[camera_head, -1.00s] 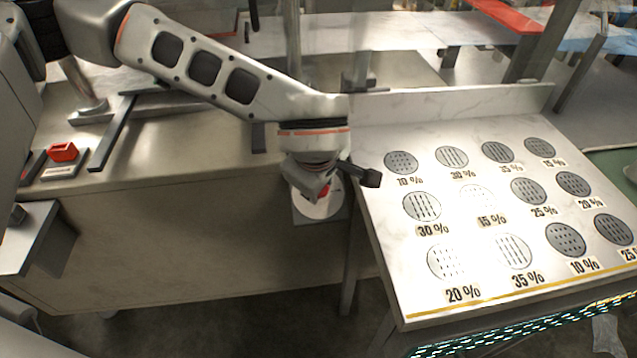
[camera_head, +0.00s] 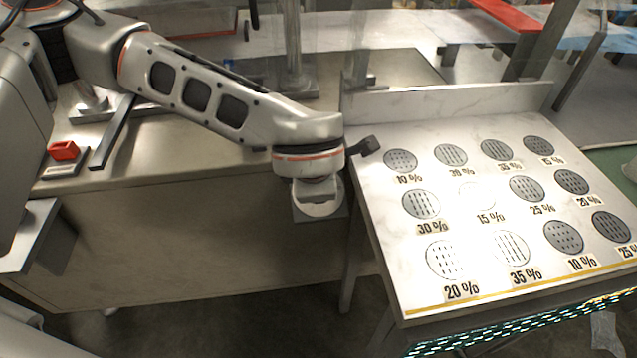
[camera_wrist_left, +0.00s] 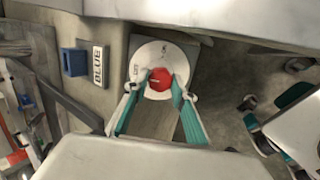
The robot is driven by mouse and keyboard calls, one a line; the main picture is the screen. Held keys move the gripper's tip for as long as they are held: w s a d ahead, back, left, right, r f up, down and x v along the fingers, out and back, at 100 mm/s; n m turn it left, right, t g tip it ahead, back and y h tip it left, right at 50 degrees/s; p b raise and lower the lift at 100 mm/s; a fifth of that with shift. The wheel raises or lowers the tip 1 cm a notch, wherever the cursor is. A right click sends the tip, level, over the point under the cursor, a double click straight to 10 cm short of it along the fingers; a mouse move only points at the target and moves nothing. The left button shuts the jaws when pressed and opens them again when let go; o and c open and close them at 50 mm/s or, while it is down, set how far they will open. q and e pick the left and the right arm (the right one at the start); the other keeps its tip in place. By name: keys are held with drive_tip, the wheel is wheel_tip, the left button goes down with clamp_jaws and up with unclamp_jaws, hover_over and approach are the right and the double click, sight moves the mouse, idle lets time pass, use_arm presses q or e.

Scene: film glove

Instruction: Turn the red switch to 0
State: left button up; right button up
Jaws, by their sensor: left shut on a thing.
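The red switch (camera_wrist_left: 159,84) is a red knob in the middle of a round white dial (camera_wrist_left: 149,58) with small markings, which I cannot read. The dial's white face also shows in the head view (camera_head: 318,209), low on the side of the counter, but the red knob is hidden there behind my wrist. In the left wrist view my left gripper (camera_wrist_left: 161,79) has its teal fingers on either side of the red knob and is shut on it. My right gripper is not in view.
A marble-look board (camera_head: 400,230) with round perforated discs and percent labels stands close to the right of my left wrist. A small red holder (camera_head: 64,151) sits on the counter (camera_head: 200,145) at left. A blue holder (camera_wrist_left: 73,62) with a BLUE label shows in the wrist view.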

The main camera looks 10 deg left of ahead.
use_arm(q)
drive_tip(key=shift+n, duration=0.3)
drive_tip(key=o, duration=1.1)
drive_tip(key=shift+r, duration=0.1)
drive_tip(key=v, duration=1.1)
drive_tip(key=shift+s+d+r, duration=0.1)
drive_tip(key=shift+s+r, duration=0.15)
drive_tip(key=shift+r, duration=0.05)
